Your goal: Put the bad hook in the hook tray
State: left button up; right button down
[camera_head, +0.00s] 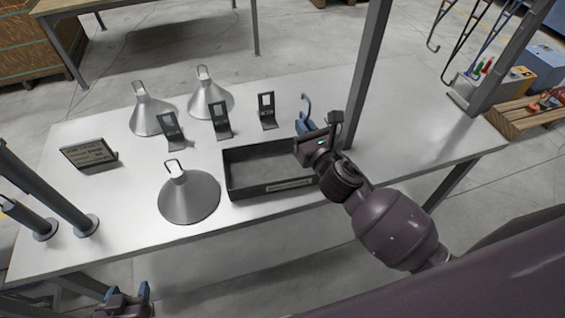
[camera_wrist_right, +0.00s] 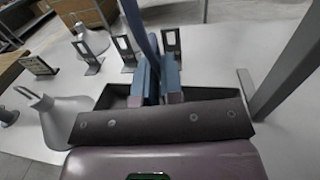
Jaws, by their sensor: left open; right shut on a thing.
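The hook tray (camera_head: 243,191) is an open black tray with a label on its front wall, lying near the front edge of the white table. No hook shows inside it. My right gripper (camera_head: 304,126) is at the tray's back right corner in the head view, shut on a blue hook (camera_head: 308,102), whose curved end points up. In the right wrist view the hook (camera_wrist_right: 136,25) rises between the blue fingers, with the tray (camera_wrist_right: 113,98) behind and below them. Its lower part is hidden. My left gripper (camera_head: 127,298) is open and empty at the bottom left, below the table.
Several grey cone hoods (camera_head: 189,197) and black stands (camera_head: 220,122) stand left of and behind the tray. A sign (camera_head: 89,153) stands at the left. A grey post (camera_head: 368,70) rises close to my right gripper. More hooks hang on a rack (camera_head: 490,45) at the right.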

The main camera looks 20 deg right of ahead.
pick_arm(q)
notch_tip(320, 180, down, 7)
jog(key=b, duration=0.5)
jog(key=shift+s+f+g+b, duration=0.15)
jog(key=shift+s+g+b, duration=0.15)
jog(key=shift+b, duration=0.1)
pick_arm(e)
jog(key=w+a+f+n+y, duration=0.1)
jog(key=w+f, duration=0.4)
jog(key=f, duration=0.5)
jog(key=shift+a+n+g+y, duration=0.3)
jog(key=shift+a+g+y, duration=0.15)
jog(key=shift+y, duration=0.35)
pick_arm(q)
jog(key=shift+w+a, duration=0.1)
jog(key=shift+w, duration=0.05)
pick_arm(e)
jog(key=c, duration=1.2)
grip_release()
pick_arm(q)
jog(key=shift+r, duration=0.2)
jog(key=shift+f, duration=0.25)
pick_arm(e)
jog(key=shift+v, duration=5.45)
